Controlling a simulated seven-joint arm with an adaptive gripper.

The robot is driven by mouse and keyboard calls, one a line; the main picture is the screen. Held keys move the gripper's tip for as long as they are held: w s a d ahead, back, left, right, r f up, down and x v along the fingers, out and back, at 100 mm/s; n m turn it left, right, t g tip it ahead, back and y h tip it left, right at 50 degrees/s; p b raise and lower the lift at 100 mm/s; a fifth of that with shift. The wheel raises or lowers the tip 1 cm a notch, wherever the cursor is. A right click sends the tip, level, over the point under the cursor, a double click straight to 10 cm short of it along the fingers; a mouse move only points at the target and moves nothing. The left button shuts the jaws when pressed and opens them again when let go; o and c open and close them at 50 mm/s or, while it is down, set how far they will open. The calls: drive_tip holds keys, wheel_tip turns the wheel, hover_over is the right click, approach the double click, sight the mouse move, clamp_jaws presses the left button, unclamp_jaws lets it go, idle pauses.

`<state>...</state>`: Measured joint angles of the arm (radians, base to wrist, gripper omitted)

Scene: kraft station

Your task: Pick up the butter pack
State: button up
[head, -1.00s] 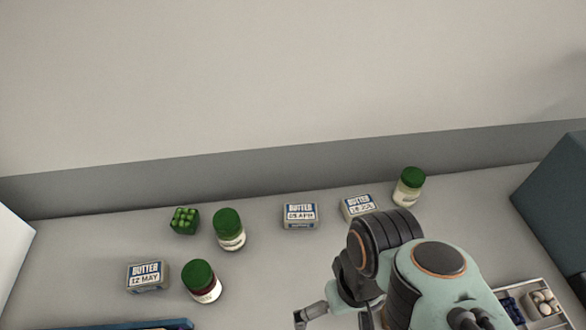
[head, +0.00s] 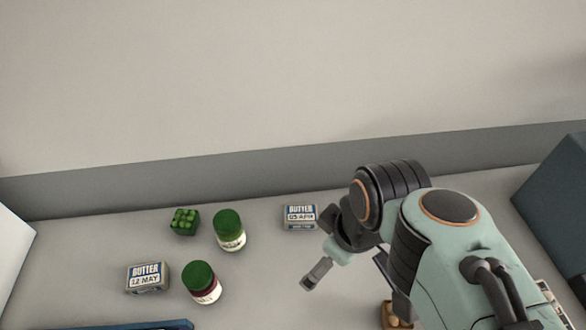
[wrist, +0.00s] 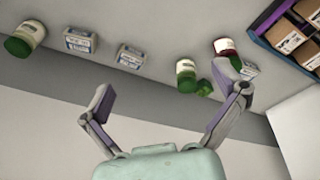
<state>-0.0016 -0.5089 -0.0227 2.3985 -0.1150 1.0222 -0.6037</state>
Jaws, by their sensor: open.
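Three butter packs show. One reading 12 MAY (head: 147,278) lies at the left in the head view and is partly behind a finger in the wrist view (wrist: 249,70). One reading 05 APR (head: 300,217) lies at the middle back; it appears to be the middle pack in the wrist view (wrist: 130,57). A third pack (wrist: 80,41) shows at left in the wrist view; my arm hides it in the head view. My gripper (wrist: 174,98) is open and empty, its fingers wide apart. One finger (head: 316,273) shows in the head view, in front of the 05 APR pack.
Green-lidded jars (head: 229,230) (head: 202,283) and a green block (head: 185,221) stand between packs. Another jar (wrist: 25,40) is at the wrist view's far left. A blue-edged container (head: 130,325) is at the front; a dark box (head: 555,205) is at right.

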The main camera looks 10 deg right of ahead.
drive_tip(key=w+r+n+t, duration=0.15)
drive_tip(key=w+n, duration=0.35)
drive_tip(key=w, duration=0.7)
drive_tip(key=n, duration=0.4)
hover_over(301, 213)
wheel_tip(301, 213, down, 7)
wheel_tip(301, 213, down, 22)
drive_tip(key=g, duration=0.4)
drive_tip(key=shift+f+h, duration=0.25)
drive_tip(key=shift+h, duration=0.15)
drive_tip(key=c, duration=1.3)
